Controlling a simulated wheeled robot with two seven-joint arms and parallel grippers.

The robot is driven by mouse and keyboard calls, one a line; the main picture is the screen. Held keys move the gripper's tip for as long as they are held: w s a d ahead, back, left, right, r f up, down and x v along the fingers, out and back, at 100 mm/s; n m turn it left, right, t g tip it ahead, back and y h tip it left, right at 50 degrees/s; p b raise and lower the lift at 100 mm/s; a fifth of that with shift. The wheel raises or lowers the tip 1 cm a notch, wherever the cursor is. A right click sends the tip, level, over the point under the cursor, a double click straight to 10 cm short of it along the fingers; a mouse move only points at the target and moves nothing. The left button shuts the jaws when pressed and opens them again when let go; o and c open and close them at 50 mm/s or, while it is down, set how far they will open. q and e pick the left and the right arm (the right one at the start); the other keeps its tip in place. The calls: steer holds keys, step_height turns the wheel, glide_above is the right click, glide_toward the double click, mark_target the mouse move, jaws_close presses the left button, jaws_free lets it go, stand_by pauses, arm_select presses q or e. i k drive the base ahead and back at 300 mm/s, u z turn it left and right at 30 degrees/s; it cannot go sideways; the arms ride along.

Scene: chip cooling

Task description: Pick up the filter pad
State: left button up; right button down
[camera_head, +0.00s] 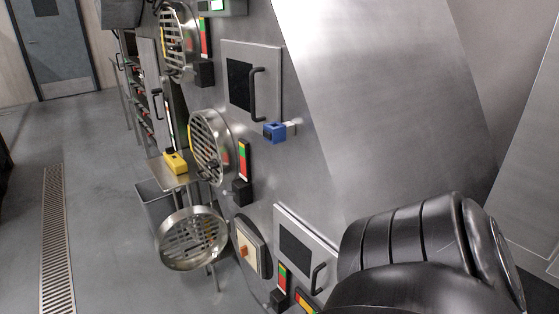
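A cream square pad (246,247) with an orange-brown block on its face sits in a dark-edged opening low on the steel machine front, near the bottom centre. It may be the filter pad, but I cannot tell for sure. A round slatted metal grille (193,238) stands out to its left, like a swung-open cover. Neither of my grippers is in view. A black ribbed arm part of mine fills the lower right and hides part of the machine.
Two more round grilles (211,147) are on the machine front. A yellow box (175,163) sits on a small shelf above a grey bin (155,204). A blue block (274,132) juts out. Open floor with a drain grate (57,240) lies left.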

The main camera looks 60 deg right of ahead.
mark_target(248, 249)
steer(key=z, duration=0.35)
steer(key=i, duration=1.5)
steer(key=z, duration=2.8)
